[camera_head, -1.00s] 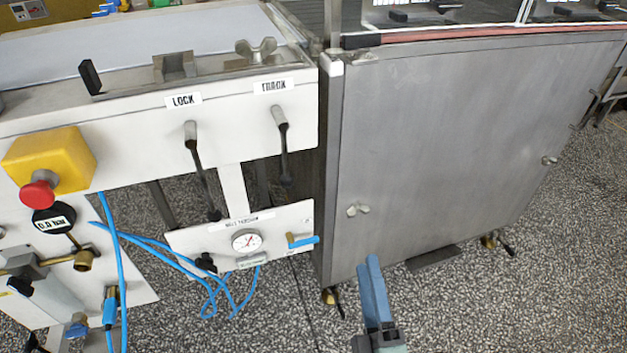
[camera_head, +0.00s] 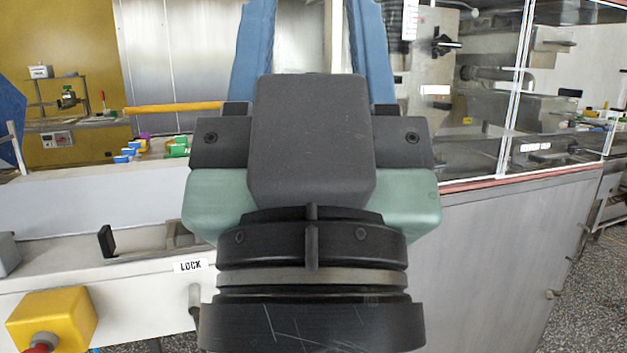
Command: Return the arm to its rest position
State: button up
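My gripper (camera_head: 312,15) fills the middle of the head view, close to the camera. Its two blue fingers point up and stand wide apart. Between them I see only background, a pale panel and a grey post. The tips run to the top edge of the picture. My grey and green gripper body and black wrist hide part of the machine behind. The gripper holds nothing that I can see.
A white machine front with a LOCK label (camera_head: 190,265) and a yellow emergency-stop box (camera_head: 52,318) lies at left. A grey metal cabinet (camera_head: 510,260) with clear guard panels (camera_head: 565,95) above it stands at right. Speckled floor (camera_head: 595,280) shows at far right.

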notch_tip(320, 180, up, 30)
jog(key=p, duration=2.7)
jog(key=shift+f+p, duration=0.25)
jog(key=shift+p, duration=0.1)
